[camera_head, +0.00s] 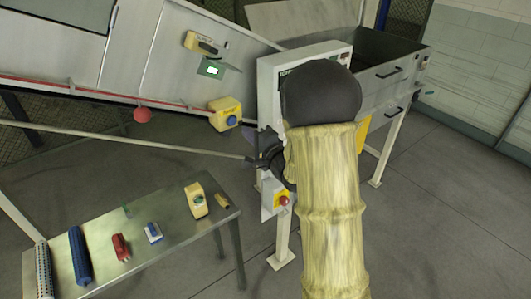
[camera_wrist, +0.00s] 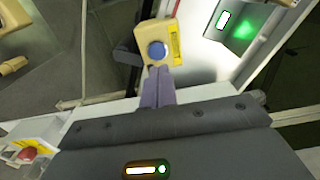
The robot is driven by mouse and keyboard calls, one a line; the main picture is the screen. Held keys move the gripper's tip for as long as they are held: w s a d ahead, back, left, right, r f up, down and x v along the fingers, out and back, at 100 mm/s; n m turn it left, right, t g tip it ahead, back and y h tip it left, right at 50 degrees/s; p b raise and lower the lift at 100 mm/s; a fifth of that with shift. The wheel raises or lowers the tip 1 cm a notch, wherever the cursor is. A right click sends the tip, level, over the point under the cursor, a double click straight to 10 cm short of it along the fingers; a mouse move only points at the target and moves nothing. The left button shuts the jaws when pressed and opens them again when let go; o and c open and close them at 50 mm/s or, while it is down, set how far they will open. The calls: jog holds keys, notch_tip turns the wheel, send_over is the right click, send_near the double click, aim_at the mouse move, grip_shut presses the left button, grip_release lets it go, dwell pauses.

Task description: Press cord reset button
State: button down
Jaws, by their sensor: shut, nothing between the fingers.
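The cord reset station is a yellow box (camera_head: 226,113) with a round blue button (camera_head: 232,120), at the end of the red cord on the grey machine. In the wrist view the blue button (camera_wrist: 157,50) faces the camera, just beyond my fingertips. My gripper (camera_wrist: 158,70) is shut and empty, its purple fingers together and pointing at the lower part of the box. Whether the tips touch the box cannot be told. In the head view my gripper (camera_head: 266,140) is small and partly hidden by my arm, to the right of and below the box.
A red ball (camera_head: 142,115) hangs on the red cord (camera_head: 75,98). A red stop button (camera_head: 283,200) sits on a post below my gripper. A metal table (camera_head: 180,240) holds several items, including another yellow box (camera_head: 195,200). A long thin rod (camera_head: 120,140) crosses the left side.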

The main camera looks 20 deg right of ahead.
jog(key=b+v, duration=0.2)
jog(key=v, duration=0.5)
jog(key=shift+f, duration=0.2)
jog(key=shift+w+a, duration=0.1)
jog(key=s+f+n+g+h, duration=0.4)
jog(key=f+n+g+h, duration=0.2)
jog(key=f, duration=0.2)
jog(key=s+a+f+n+g, duration=0.2)
jog(key=s+n+g, duration=0.2)
jog(key=s, duration=0.3)
jog(key=s+a+f+n+g, duration=0.1)
jog(key=s+n+g, duration=0.3)
jog(key=s, duration=0.4)
jog(key=shift+a+f, duration=0.4)
jog(key=shift+f, duration=0.2)
